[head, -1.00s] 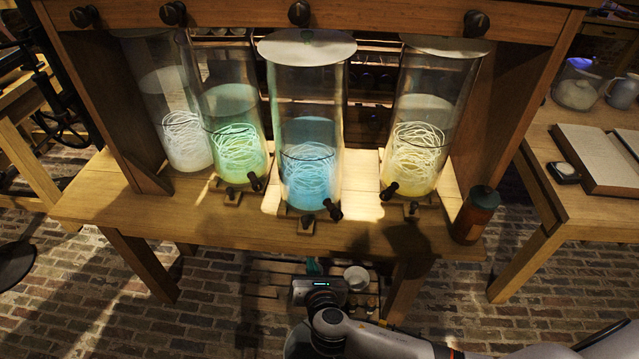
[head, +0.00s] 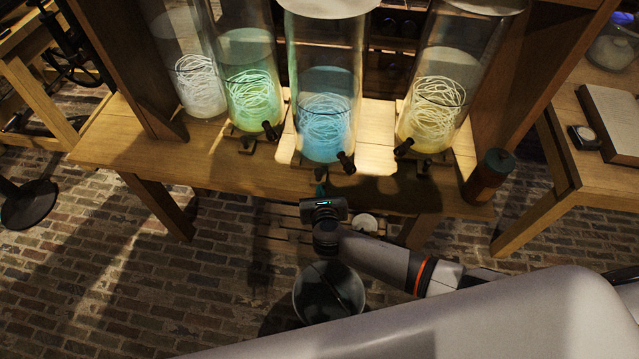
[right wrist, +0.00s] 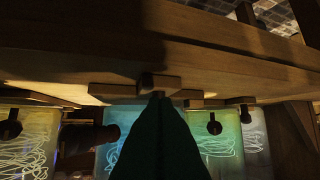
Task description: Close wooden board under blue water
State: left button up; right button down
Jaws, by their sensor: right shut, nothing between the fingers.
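The blue-water jar (head: 325,115) stands on the wooden bench, with a black tap at its front. The small wooden board under it (right wrist: 174,84) has a dark knob and shows at the bench edge in the right wrist view. My right gripper (head: 320,190) is below and in front of the bench edge, under the blue jar. Its teal fingers (right wrist: 158,97) are shut and empty, with tips close to the board's knob; I cannot tell whether they touch. The fingers hide part of the blue jar in the wrist view. My left gripper is not in view.
White (head: 200,88), green (head: 250,100) and yellow (head: 435,115) jars stand beside the blue one, with taps close by. A bucket (head: 328,293) sits on the brick floor below my arm.

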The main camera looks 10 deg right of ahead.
jog(key=shift+w+d+r, duration=0.15)
jog(key=shift+w, duration=1.1)
